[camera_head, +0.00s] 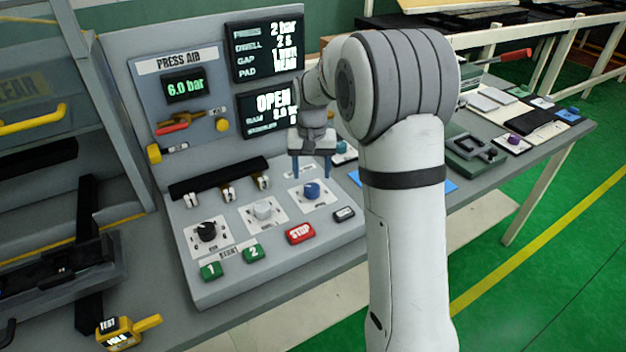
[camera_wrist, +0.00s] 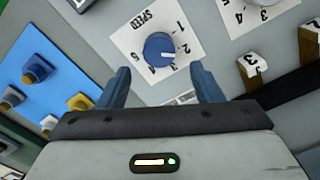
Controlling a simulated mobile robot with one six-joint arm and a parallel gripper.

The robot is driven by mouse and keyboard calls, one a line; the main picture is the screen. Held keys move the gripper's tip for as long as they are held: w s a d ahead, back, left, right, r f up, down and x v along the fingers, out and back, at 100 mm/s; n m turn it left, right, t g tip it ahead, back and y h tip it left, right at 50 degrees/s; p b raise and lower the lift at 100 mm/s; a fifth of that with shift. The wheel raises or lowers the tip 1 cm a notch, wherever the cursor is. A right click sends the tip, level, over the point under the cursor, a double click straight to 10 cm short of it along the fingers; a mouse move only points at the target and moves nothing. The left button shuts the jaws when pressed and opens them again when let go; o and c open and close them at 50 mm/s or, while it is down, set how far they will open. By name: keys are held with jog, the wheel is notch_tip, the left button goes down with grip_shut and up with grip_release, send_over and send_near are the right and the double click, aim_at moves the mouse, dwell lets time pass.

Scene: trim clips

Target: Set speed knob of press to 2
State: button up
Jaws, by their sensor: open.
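The speed knob (camera_head: 311,190) is a round blue dial on a white plate, at the right of the press's row of three knobs. In the wrist view the blue knob (camera_wrist: 159,48) sits on a plate marked SPEED, with numbers around it. Its white pointer line points right, near the 2; the exact alignment is hard to tell. My gripper (camera_head: 312,176) is open, with blue fingers pointing down just above the knob. In the wrist view my gripper (camera_wrist: 162,70) has one finger to each side of the knob, apart from it.
A black knob (camera_head: 206,231) and a light grey knob (camera_head: 263,210) stand to the left. The red STOP button (camera_head: 300,233) and green buttons (camera_head: 254,252) lie in front. A black bar with clips (camera_head: 218,178) is behind the knobs. A blue board (camera_wrist: 50,75) shows in the wrist view.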

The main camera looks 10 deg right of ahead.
aim_at(311, 185)
jog(key=shift+r, duration=1.6)
jog(key=s+d+r+n+t, duration=0.1)
jog(key=s, duration=1.3)
jog(key=s+r+n+t, duration=0.1)
jog(key=s+r, duration=0.1)
jog(key=s, duration=1.3)
jog(key=shift+d+r+t, duration=0.2)
jog(key=shift+d+t, duration=0.15)
jog(key=shift+t, duration=0.05)
jog(key=shift+s+f, duration=0.1)
jog(key=shift+c, duration=0.2)
